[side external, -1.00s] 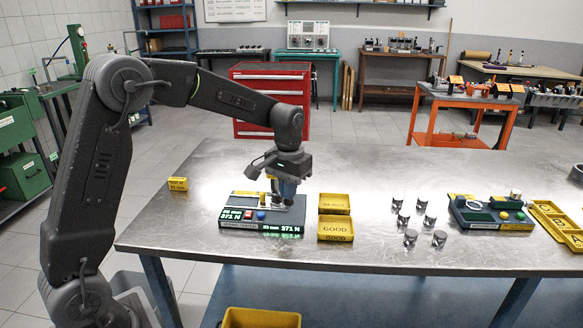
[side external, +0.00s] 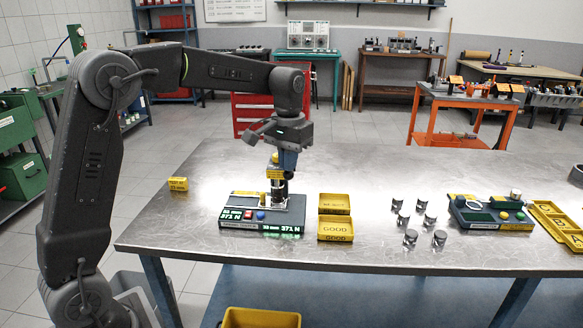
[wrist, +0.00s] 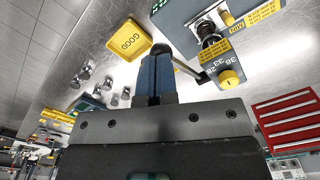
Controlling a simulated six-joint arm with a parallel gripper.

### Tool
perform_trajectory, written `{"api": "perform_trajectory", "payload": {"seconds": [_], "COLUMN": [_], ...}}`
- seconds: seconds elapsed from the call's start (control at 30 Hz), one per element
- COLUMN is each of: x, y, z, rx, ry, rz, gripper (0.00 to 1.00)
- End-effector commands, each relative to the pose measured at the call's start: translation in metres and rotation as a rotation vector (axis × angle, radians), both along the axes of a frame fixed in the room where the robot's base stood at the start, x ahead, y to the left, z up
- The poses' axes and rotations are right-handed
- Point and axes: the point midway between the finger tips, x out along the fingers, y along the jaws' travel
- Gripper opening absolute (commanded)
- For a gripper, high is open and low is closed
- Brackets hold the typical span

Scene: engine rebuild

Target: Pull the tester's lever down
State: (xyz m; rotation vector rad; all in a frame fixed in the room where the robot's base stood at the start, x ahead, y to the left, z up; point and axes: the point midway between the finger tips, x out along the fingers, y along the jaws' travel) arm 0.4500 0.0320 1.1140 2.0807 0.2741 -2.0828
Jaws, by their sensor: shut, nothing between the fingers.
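The tester (side external: 262,228) is a dark box at the left of the steel table, with lit green readouts showing 371 N, a red button and a blue button. Its upright post with a dark spring and yellow cap (side external: 274,172) also shows in the wrist view (wrist: 229,79). A thin metal lever (wrist: 186,68) runs from the post toward my fingers, which hide its far end. My gripper (side external: 288,170) points down above the tester, close by the post. Its blue fingers (wrist: 156,75) are shut with nothing held. Contact with the lever cannot be told.
A yellow GOOD tray (side external: 335,229) and another yellow tray (side external: 334,204) stand right of the tester. Several small metal cylinders (side external: 410,237) stand farther right, then a second device (side external: 490,214). A small yellow block (side external: 178,184) sits left. The table's front middle is clear.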

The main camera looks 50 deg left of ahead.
Motion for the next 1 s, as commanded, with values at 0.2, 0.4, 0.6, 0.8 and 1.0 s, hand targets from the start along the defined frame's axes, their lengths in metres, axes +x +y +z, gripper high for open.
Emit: {"api": "perform_trajectory", "payload": {"seconds": [0.2, 0.4, 0.6, 0.8, 1.0], "x": [0.001, 0.001, 0.001, 0.001, -0.008], "y": [0.001, 0.001, 0.001, 0.001, -0.004], "z": [0.017, 0.033, 0.041, 0.041, 0.047], "rx": [0.001, 0.001, 0.001, 0.0, 0.003], "ry": [-0.003, -0.003, -0.002, -0.001, -0.02], "rz": [0.0, 0.0, 0.0, 0.0, -0.01], "gripper": [0.0, 0.0, 0.0, 0.0, 0.0]}}
